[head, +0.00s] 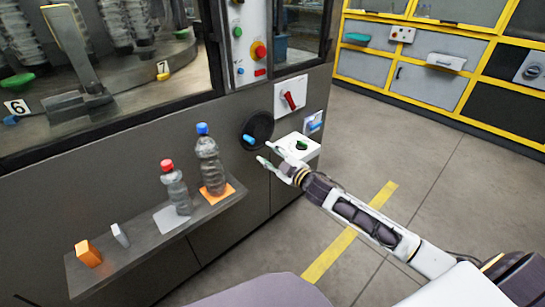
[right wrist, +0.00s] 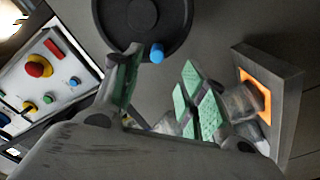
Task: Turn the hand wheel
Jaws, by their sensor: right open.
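The hand wheel (head: 262,126) is a black disc on the dark front panel of the machine, with a blue handle (head: 249,139) near its lower left rim. In the right wrist view the wheel (right wrist: 125,30) is at the top, and its blue handle (right wrist: 157,53) sticks out at the lower rim. My right gripper (head: 265,152) is open and empty just below the wheel. In the right wrist view its green-padded fingers (right wrist: 161,70) are spread, with the handle beyond and between their tips. I see no contact. My left gripper is not in view.
A shelf (head: 140,256) to the left holds a blue-capped bottle (head: 209,165), a red-capped bottle (head: 176,190) and small blocks. A white box (head: 301,147) with a green knob and a red switch (head: 290,99) are close right of the wheel. Floor is free at right.

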